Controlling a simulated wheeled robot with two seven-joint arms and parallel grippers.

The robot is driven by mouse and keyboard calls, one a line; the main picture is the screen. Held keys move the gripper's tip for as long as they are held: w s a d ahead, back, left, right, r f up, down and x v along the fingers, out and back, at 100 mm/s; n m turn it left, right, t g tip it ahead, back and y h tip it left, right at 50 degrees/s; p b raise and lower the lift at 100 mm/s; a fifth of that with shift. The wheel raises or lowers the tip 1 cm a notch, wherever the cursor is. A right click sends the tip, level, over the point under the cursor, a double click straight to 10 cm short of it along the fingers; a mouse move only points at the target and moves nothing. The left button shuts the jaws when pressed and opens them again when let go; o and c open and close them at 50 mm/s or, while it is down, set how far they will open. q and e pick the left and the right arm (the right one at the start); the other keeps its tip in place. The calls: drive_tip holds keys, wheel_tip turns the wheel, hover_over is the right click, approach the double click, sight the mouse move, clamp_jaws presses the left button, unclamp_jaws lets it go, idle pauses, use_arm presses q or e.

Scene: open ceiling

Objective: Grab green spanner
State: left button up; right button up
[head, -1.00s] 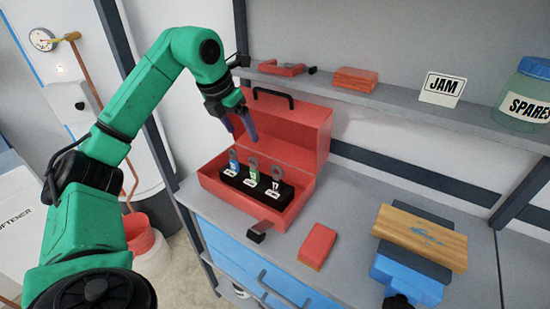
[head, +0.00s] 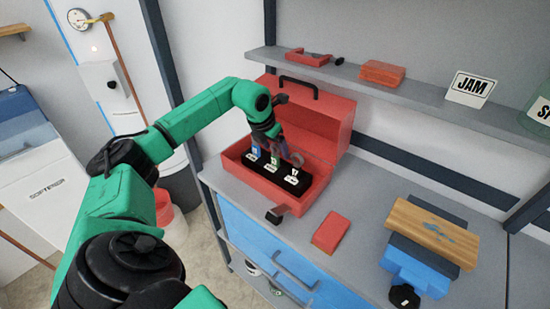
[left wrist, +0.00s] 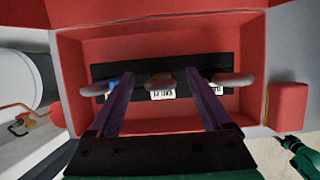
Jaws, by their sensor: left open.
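The green spanner (head: 273,154) stands in the middle of a black holder (head: 262,181), between a blue spanner (head: 255,150) and a grey one (head: 296,158). The holder is inside the open red toolbox (head: 307,198). My left gripper (head: 279,146) is open, pointing down over the holder and partly covering the spanners. In the left wrist view, the middle spanner (left wrist: 160,84) lies between the two spread fingers (left wrist: 158,78), seen from above, with its green hardly showing. I cannot tell whether the fingers touch it.
The toolbox's raised lid (head: 315,125) stands behind the gripper. A red block (head: 330,232) and a small dark object (head: 277,214) lie in front on the grey bench. A blue vise (head: 415,272) with a wooden board (head: 433,233) is at right. A shelf (head: 420,98) runs above.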

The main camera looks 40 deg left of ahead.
use_arm(q)
clamp_jaws()
